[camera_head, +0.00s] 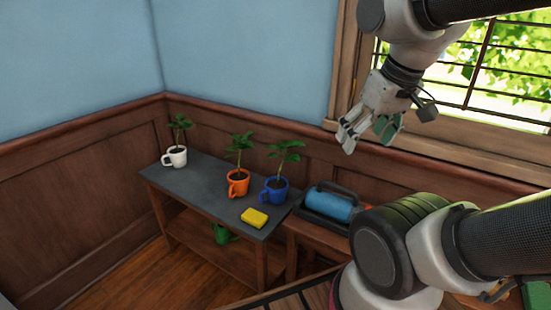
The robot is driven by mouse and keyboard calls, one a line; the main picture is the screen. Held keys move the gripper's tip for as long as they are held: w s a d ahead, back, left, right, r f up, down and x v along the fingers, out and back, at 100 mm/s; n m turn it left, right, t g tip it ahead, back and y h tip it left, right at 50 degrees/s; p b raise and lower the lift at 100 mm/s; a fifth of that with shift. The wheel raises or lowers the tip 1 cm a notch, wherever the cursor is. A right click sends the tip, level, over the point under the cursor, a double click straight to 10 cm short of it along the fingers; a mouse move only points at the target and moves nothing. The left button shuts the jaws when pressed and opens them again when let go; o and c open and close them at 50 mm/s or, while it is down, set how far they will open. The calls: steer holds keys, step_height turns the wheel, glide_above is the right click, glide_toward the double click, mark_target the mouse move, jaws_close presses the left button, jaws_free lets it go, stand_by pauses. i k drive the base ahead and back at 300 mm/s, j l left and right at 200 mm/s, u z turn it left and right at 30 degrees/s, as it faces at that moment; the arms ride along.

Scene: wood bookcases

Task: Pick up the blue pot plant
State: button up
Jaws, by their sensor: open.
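The blue pot plant (274,190) is a blue mug-like pot with a handle and a green leafy stem. It stands upright near the right end of a grey-topped wooden table (205,183). My gripper (366,140) is in the upper right, in front of the window side, open and empty. It is above and to the right of the blue pot in the picture, well apart from it. Nothing covers the blue pot.
An orange pot plant (238,184) stands close left of the blue one. A white pot plant (175,156) is at the far left. A yellow block (254,218) lies in front. A blue-and-dark case (332,204) sits on a lower wooden surface to the right. A green object (222,234) is on the shelf below.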

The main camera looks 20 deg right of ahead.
mark_target(277, 188)
steer(key=i+j+z, duration=0.4)
steer(key=z, duration=0.15)
steer(key=i+j+z, duration=0.1)
steer(key=j+z, duration=0.2)
steer(key=j, duration=0.15)
steer(key=i+j+z, duration=0.15)
steer(key=j+z, duration=0.45)
steer(key=i+j, duration=0.05)
steer(key=j, duration=0.05)
